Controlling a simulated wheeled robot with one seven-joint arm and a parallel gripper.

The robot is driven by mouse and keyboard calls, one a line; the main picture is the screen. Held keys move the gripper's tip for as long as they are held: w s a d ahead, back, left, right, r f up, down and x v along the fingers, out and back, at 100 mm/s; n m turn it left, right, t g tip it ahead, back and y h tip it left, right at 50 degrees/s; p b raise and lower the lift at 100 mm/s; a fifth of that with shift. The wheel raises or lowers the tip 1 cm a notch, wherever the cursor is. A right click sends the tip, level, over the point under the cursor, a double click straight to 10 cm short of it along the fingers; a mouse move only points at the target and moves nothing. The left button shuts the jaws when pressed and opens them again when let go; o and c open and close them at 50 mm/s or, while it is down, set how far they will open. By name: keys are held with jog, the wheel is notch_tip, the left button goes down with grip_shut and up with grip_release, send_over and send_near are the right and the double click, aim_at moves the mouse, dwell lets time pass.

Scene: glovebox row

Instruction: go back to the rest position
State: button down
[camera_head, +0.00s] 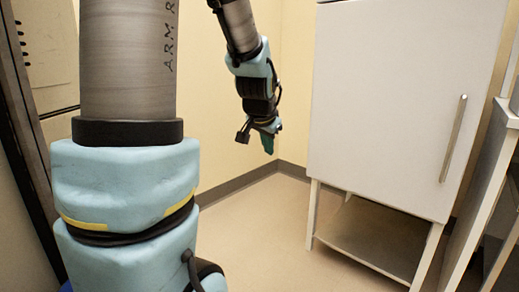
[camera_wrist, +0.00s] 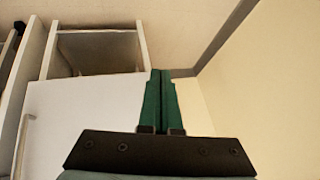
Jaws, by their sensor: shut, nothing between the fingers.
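My gripper (camera_head: 270,142) hangs in the air, pointing down, to the left of the white cabinet in the head view. In the wrist view its two green fingers (camera_wrist: 160,88) lie together with nothing between them. The gripper appears apart from the cabinet and the walls. My arm comes down from the top of the head view, with large blue and grey links close to the camera on the left.
The white cabinet (camera_head: 385,110) stands on legs with a low shelf (camera_head: 375,238) beneath and a vertical handle (camera_head: 453,138) on its shut door. Another white frame (camera_head: 485,205) stands at the right edge. The beige floor (camera_head: 265,240) is clear. Yellow walls (camera_head: 292,85) meet in a corner behind my gripper.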

jog(key=s+a+f+n+g+y, duration=0.1)
jog(key=s+a+f+n+g, duration=0.2)
jog(key=s+a+f, duration=0.35)
jog(key=s+a+f+n+g, duration=0.2)
jog(key=s+a+f+n, duration=0.15)
jog(key=s, duration=0.65)
notch_tip(320, 180, up, 26)
jog(key=p, duration=2.6)
jog(key=shift+d, duration=0.45)
jog(key=c, duration=1.6)
grip_release()
jog(key=shift+f, duration=0.1)
